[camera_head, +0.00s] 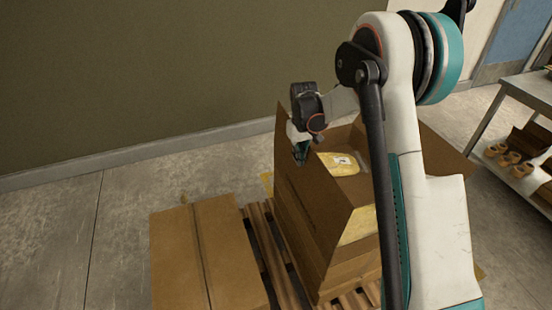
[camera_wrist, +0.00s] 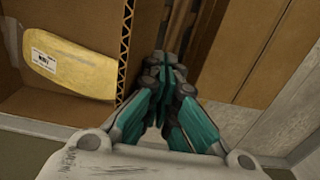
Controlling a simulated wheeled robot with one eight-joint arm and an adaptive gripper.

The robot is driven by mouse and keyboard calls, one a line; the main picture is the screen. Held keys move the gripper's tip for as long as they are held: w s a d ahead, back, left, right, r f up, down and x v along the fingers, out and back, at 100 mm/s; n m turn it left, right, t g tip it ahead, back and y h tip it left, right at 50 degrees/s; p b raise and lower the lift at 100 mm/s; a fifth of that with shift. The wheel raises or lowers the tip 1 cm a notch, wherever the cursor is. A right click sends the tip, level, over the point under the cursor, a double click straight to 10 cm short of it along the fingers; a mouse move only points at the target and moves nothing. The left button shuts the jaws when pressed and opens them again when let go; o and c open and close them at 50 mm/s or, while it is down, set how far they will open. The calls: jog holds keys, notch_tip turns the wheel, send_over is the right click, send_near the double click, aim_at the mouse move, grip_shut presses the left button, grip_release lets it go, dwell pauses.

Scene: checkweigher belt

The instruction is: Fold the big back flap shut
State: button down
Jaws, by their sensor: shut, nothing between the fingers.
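An open brown carton (camera_head: 348,272) stands on a pallet, with a yellow package (camera_head: 341,163) showing inside it. A large flap (camera_head: 313,204) stands up along the carton's left side; another flap (camera_head: 446,150) spreads out on the right. I cannot tell for sure which is the big back flap. My gripper (camera_head: 300,155) is shut and empty at the upper left, close to the left flap's far part. In the wrist view its fingers (camera_wrist: 172,72) point down just right of an upright corrugated edge (camera_wrist: 125,50), outside the carton; contact is unclear. My arm hides the carton's right side.
A closed carton (camera_head: 205,250) lies left of the open one, with bare pallet slats (camera_head: 268,240) between them. A metal table (camera_head: 530,92) with rolls of tape (camera_head: 503,155) on its lower shelf stands at right. A wall (camera_head: 130,80) rises behind; floor at left is clear.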

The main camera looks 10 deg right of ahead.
jog(key=shift+d, duration=0.1)
jog(key=w+d+f+b, duration=0.1)
jog(key=d+f, duration=0.1)
jog(key=d, duration=0.5)
jog(key=shift+w+b, duration=0.25)
jog(key=shift+b, duration=0.05)
jog(key=shift+d+f, duration=0.1)
jog(key=shift+f, duration=0.1)
jog(key=w+d+f+b, duration=0.1)
jog(key=d+f+b, duration=0.2)
jog(key=d+f, duration=0.2)
jog(key=shift+d+f+b, duration=0.4)
jog(key=shift+f, duration=0.45)
jog(key=shift+w, duration=0.1)
jog(key=f, duration=0.1)
jog(key=d+f, duration=0.1)
jog(key=f, duration=0.1)
jog(key=shift+w+d+f, duration=0.1)
jog(key=shift+d+f, duration=0.2)
jog(key=shift+f, duration=0.05)
dwell(0.7)
